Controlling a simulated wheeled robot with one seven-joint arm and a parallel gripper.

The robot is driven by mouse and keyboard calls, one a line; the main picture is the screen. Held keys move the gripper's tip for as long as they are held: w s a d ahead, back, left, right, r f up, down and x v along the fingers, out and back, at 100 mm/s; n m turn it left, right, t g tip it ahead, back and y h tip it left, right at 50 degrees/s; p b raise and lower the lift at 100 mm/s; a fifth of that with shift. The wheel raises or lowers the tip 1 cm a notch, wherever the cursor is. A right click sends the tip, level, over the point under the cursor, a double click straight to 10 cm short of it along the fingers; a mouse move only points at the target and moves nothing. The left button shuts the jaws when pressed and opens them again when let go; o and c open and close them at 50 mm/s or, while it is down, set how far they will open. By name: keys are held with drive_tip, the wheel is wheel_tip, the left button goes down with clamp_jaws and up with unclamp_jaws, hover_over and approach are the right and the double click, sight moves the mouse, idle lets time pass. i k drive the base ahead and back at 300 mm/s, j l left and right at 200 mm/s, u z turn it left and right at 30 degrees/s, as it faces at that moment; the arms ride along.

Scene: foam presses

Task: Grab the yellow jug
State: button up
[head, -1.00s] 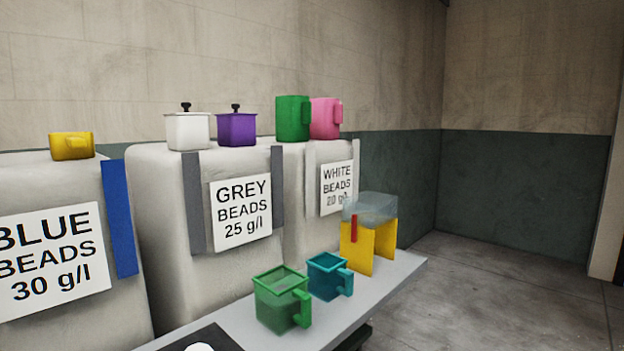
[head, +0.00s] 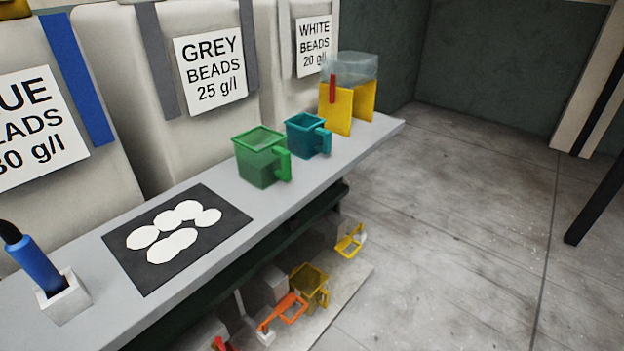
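A dark yellow jug (head: 310,285) with a side handle stands low down, on the pale board near floor level below the bench. It looks open at the top; its contents cannot be made out. Another yellow vessel (head: 14,9) sits on the blue beads sack at the top left, cut off by the picture edge. My gripper is not in view.
The grey bench (head: 225,215) overhangs the low pale board (head: 345,290). An orange scoop (head: 290,308) lies close left of the yellow jug, a yellow scoop (head: 350,242) behind it. A green jug (head: 262,160) and teal jug (head: 307,137) stand on the bench.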

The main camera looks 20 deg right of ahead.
sight(307, 282)
drive_tip(key=i+l+u, duration=0.4)
drive_tip(key=i+l, duration=1.05)
drive_tip(key=i, duration=0.1)
